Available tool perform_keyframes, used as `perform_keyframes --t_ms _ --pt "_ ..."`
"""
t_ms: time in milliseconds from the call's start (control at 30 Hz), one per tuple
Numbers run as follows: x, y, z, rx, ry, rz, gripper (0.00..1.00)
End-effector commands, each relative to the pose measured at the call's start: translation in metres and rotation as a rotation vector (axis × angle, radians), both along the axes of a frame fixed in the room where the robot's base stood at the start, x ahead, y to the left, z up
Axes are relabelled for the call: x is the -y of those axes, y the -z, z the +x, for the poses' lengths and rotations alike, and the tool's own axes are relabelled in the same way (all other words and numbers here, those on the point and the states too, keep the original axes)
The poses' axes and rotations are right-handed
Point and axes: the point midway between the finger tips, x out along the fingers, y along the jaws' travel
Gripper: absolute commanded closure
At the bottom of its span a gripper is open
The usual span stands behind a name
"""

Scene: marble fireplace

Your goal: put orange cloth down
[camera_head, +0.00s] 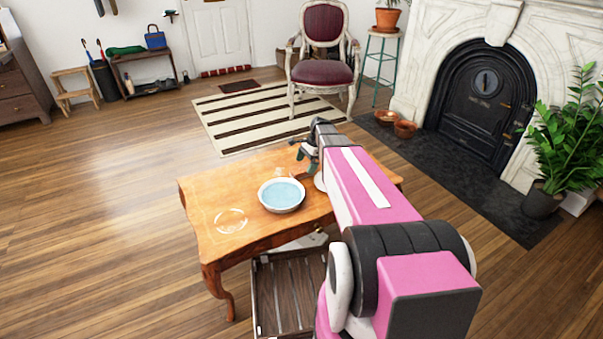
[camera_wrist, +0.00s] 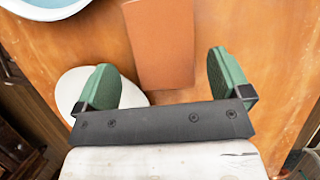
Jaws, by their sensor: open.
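The orange cloth (camera_wrist: 160,42) is a flat, roughly rectangular piece on the wooden table (camera_head: 215,195). In the wrist view it runs from the top edge down to a point between my fingers, with bare wood on both sides. My gripper (camera_wrist: 163,82) is open, its two green fingers apart, and neither visibly touches the cloth. In the head view my gripper (camera_head: 308,150) is over the table's far part, and my arm hides much of the area around it.
A white bowl with a blue inside (camera_head: 282,195) stands left of my arm; a clear glass dish (camera_head: 230,220) is nearer the left edge. A white plate (camera_wrist: 70,90) lies by my left finger. A slatted wooden crate (camera_head: 284,290) is on the floor before the table.

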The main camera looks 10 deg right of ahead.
Motion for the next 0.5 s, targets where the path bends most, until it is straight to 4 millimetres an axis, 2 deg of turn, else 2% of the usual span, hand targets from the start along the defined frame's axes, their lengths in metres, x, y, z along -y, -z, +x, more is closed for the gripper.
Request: perform_keyframes --t_ms 233,500 --pt "-0.018 0.031 -0.001 -0.001 0.0 0.0 0.04" --pt "-0.02 0.037 -0.002 0.0 -0.001 0.0 0.04"
